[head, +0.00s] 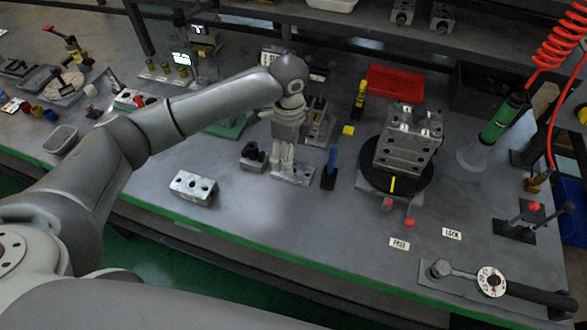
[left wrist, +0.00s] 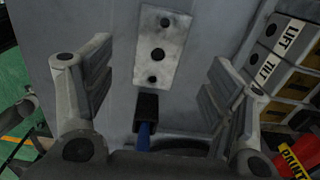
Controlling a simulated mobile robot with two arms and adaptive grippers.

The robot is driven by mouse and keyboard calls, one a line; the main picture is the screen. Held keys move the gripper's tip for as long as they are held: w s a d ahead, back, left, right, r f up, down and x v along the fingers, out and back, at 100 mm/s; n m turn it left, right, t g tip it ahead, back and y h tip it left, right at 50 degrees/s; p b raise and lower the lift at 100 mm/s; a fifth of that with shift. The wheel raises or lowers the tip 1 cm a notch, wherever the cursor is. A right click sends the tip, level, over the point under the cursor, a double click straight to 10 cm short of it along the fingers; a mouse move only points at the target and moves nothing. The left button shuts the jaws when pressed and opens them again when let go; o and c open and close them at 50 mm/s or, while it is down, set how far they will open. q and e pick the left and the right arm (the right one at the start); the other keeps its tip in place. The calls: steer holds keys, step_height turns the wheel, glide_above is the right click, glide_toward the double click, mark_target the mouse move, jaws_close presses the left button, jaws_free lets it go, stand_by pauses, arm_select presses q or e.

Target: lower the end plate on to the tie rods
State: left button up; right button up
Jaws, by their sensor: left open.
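A flat grey plate with a line of holes, likely the end plate (head: 299,176), lies on the bench; it also shows in the left wrist view (left wrist: 172,38). My left gripper (head: 283,172) points down over it in the head view and hides part of it. Its fingers (left wrist: 155,95) are spread, with nothing between them gripped. A stacked grey valve block (head: 402,153) stands on a black turntable (head: 427,180) to the right. Small bright ends on its top may be tie rods; they are too small to tell. My right gripper is not in view.
A blue-handled tool (head: 332,158) in a black holder stands close right of the plate. A holed grey block (head: 193,188) lies to the left. A red tray (head: 395,82) is behind the turntable. A long black-handled wrench (head: 530,293) lies front right.

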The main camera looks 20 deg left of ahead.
arm_select(q)
steer(key=shift+w+f, duration=0.1)
steer(key=shift+f, duration=0.7)
steer(key=f, duration=0.2)
steer(key=d+f+p, duration=0.1)
steer(key=f, duration=0.1)
steer(key=shift+s+f, duration=0.15)
steer(key=shift+s, duration=0.05)
steer(key=shift+f, duration=0.25)
steer(key=shift+w+a, duration=0.1)
steer(key=c, duration=1.1)
steer(key=shift+c, duration=1)
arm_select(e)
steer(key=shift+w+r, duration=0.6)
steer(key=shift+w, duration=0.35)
